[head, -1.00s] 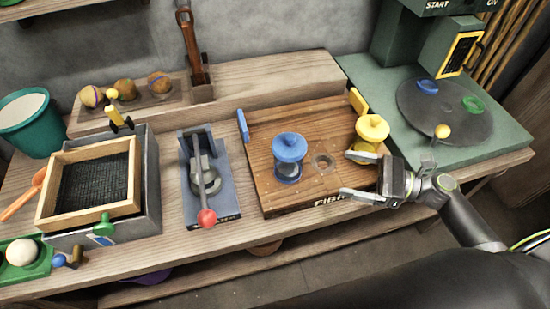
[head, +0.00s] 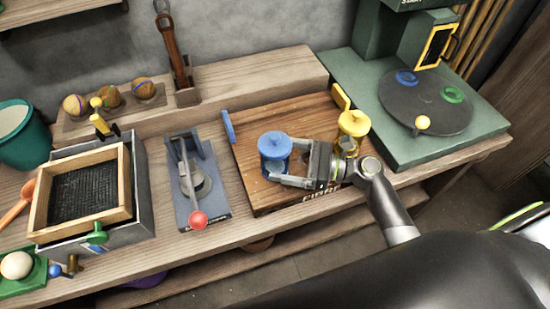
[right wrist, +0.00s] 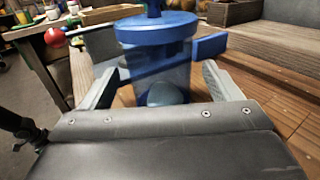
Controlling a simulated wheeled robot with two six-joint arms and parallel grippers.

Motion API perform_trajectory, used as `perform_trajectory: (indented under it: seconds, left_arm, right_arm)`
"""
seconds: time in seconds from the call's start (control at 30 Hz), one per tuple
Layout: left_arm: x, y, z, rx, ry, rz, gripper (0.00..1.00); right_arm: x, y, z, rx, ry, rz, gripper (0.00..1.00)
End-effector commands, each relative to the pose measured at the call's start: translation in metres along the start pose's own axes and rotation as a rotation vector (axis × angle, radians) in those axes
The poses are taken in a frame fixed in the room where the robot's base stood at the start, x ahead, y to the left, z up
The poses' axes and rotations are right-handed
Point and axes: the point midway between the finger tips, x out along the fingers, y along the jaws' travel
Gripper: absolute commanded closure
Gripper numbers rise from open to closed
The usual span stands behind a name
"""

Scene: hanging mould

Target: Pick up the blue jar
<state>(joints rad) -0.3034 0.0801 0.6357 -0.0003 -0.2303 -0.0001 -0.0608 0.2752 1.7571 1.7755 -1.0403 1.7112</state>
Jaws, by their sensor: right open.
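The blue jar (head: 274,146) has a blue lid with a knob and a clear body. It stands upright on the brown wooden board (head: 250,188). My right gripper (head: 281,161) is open at the jar, reaching in from the right. In the right wrist view, the jar (right wrist: 156,50) is between the two spread fingers (right wrist: 157,76), with a visible gap on the right side. Its lower part is partly hidden by the gripper body. My left gripper is not in view.
A yellow jar (head: 353,123) stands on the board just behind my right gripper. A blue upright tab (head: 229,127) rises at the board's left edge. A lever press with a red knob (head: 198,219) is left of the board. A green machine (head: 400,150) stands at right.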

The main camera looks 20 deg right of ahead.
Motion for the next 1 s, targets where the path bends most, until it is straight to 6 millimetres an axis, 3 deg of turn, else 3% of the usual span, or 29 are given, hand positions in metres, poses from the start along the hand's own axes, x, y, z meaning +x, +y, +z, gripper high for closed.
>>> perform_trajectory:
  seconds: [0.23,0.57,1.0]
  left_arm:
    - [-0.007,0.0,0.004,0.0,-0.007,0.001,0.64]
    - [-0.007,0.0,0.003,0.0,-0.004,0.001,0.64]
    - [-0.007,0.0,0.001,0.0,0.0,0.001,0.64]
  right_arm:
    - [0.035,0.0,0.004,0.001,-0.004,-0.001,0.16]
    - [0.042,0.0,0.003,0.0,-0.001,0.0,0.16]
    - [0.041,0.0,0.003,0.0,-0.001,0.0,0.73]
